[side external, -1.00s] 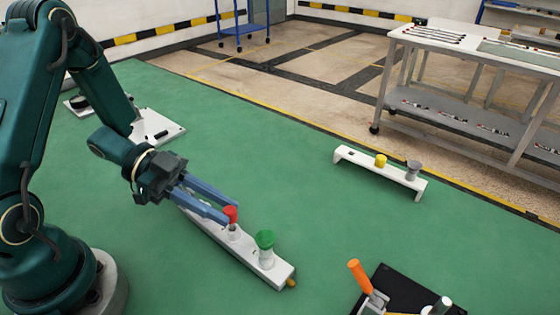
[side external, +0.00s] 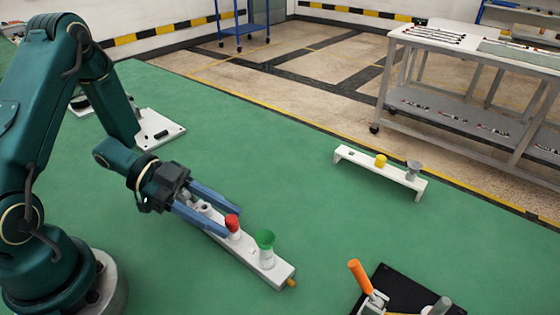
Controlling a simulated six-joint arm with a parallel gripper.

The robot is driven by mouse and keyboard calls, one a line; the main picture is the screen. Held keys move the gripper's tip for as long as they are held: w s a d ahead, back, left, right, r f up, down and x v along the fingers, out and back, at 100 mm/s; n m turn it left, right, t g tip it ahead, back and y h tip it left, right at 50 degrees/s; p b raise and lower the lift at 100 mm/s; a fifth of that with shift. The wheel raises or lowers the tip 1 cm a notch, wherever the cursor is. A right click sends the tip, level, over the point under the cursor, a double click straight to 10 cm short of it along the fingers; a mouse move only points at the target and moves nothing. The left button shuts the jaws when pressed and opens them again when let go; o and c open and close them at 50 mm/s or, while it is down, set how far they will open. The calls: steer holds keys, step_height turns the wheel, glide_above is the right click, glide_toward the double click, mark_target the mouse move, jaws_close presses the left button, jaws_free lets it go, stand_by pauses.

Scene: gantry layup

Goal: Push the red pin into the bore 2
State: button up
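The red pin (side external: 232,222) stands upright at a white collar on the long white block (side external: 279,276), near its middle. Its red head sits low, close above the collar. Its lower part is hidden, and I cannot read any bore number. My gripper (side external: 233,221) reaches in from the left with its two blue fingers spread, one on the far side and one on the near side of the red head. The fingers look apart from the head. A green-topped pin (side external: 265,240) stands in the same block to the right. Another collar (side external: 203,207) shows between the fingers, further left.
A white stand (side external: 397,174) with a yellow piece (side external: 380,160) and a grey piece (side external: 413,169) is at the back right. A black plate (side external: 400,289) with an orange-handled clamp (side external: 359,275) lies front right. Green floor between them is clear.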

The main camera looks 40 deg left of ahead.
steer(key=shift+o, duration=0.4)
steer(key=shift+v, duration=2.55)
